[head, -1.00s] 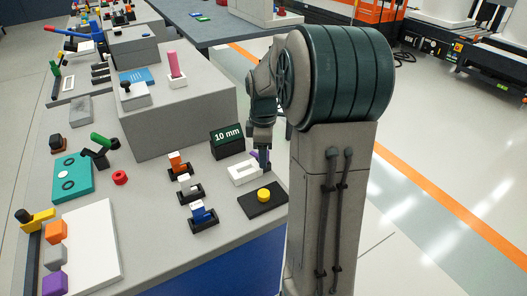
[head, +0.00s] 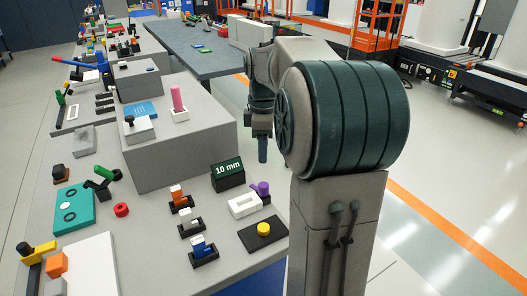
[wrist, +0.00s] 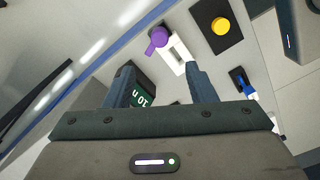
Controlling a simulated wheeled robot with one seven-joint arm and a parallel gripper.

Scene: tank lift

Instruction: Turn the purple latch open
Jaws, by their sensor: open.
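The purple latch (head: 262,188) sits at the right end of a white frame (head: 244,205) near the bench's right edge. In the wrist view the latch (wrist: 157,40) has a round knob and a short arm beside the white frame's (wrist: 184,58) end. My gripper (head: 262,152) hangs above and beyond the latch in the head view, apart from it. In the wrist view my gripper's fingers (wrist: 158,76) are spread wide with nothing held between them. The latch lies past the fingertips.
A black block marked "10 mm" (head: 227,174) stands left of the white frame. A dark plate with a yellow button (head: 263,229) lies in front of it. Small coloured fixtures (head: 191,226) stand further left. A raised grey block (head: 180,145) rises behind. Open floor lies to the right.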

